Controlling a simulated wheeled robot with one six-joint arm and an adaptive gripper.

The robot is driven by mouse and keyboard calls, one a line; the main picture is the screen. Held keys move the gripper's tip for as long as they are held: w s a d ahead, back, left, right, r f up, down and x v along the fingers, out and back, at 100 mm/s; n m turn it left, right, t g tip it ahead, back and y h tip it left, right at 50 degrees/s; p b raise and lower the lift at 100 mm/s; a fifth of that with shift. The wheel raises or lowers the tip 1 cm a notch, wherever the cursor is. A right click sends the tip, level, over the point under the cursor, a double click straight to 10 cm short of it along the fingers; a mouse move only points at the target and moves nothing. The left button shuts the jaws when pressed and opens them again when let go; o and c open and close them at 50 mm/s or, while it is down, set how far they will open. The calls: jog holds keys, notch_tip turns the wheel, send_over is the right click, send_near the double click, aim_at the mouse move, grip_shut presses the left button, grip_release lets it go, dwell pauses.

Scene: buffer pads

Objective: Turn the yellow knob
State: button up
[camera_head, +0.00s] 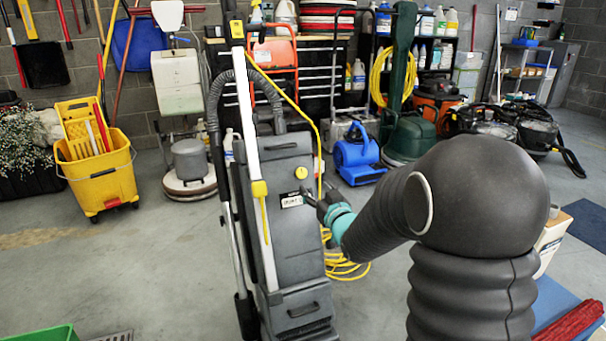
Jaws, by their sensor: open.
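The yellow knob (301,172) is a small round disc on the upper front of a tall dark grey floor machine (285,240). A small dark label with white print (291,201) sits just below it. My gripper (312,194) is at the machine's front, below and slightly right of the knob. It is open, and its small dark fingers point left toward the machine. A teal band shows behind the fingers. The knob is in plain view and not between the fingers. I cannot tell whether the fingers touch the machine.
A black hose and a pale wand (246,130) run along the machine's left side. A yellow cord (345,266) lies on the floor behind it. A yellow mop bucket (98,170) stands at left, a blue blower (357,157) behind. Floor at left front is mostly clear.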

aim_at(302, 173)
jog(key=p+x, duration=0.1)
jog(key=x, duration=0.9)
jog(key=shift+f, duration=0.1)
jog(key=shift+c, duration=0.3)
grip_shut()
